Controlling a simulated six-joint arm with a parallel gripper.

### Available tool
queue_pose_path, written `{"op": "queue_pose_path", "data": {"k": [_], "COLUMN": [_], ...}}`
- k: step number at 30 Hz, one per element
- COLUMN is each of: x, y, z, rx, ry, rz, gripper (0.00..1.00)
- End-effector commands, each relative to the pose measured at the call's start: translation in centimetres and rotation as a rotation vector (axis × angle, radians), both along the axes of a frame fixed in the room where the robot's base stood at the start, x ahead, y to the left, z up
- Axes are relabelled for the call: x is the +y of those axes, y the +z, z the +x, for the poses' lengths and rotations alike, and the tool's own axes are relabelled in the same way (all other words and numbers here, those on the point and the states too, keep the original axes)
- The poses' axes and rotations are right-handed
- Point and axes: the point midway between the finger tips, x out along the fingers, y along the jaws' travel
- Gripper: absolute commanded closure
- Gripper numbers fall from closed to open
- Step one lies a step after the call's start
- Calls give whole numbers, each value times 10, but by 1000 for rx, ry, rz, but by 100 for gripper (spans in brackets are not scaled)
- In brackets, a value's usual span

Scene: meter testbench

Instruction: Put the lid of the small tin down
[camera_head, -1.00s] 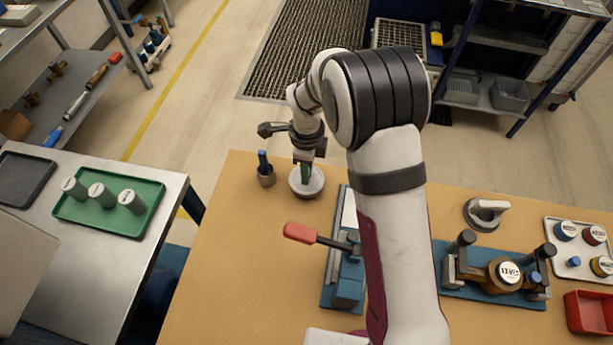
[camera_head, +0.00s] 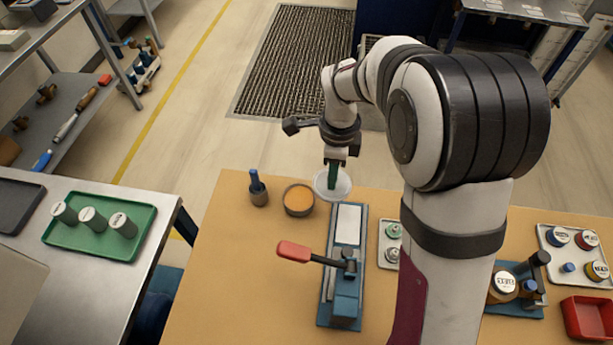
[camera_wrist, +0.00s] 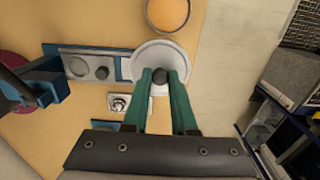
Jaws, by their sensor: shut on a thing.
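The small tin (camera_head: 299,200) stands open on the bench's far left part, its orange-brown inside showing. It also shows at the top of the wrist view (camera_wrist: 167,12). The lid (camera_head: 326,187) is a pale round disc with a dark knob (camera_wrist: 159,88). My gripper (camera_head: 333,175) is shut on the lid's knob, with green fingers on either side of it in the wrist view. The lid is to the right of the tin, apart from it, near the far end of the blue fixture. I cannot tell exactly how high it is above the bench.
A blue fixture with a red-handled lever (camera_head: 294,251) stands nearer. A dark cup with a blue-topped item (camera_head: 258,193) is left of the tin. A small tray with metal parts (camera_head: 388,250) is right of the fixture. Bare bench (camera_head: 225,270) lies at the left.

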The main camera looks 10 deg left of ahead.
Motion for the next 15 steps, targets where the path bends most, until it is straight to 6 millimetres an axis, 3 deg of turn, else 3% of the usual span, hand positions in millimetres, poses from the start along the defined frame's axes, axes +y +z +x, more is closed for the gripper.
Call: {"op": "queue_pose_path", "data": {"k": [3, 7, 12, 15], "x": [-25, -39, -41, -32], "y": [15, 23, 25, 22], "z": [-2, -3, -5, -13], "rx": [-3, -1, 0, 2], "ry": [-3, -1, 35, 196], "rz": [0, -1, -1, -1], "gripper": [100, 100, 100, 100]}}
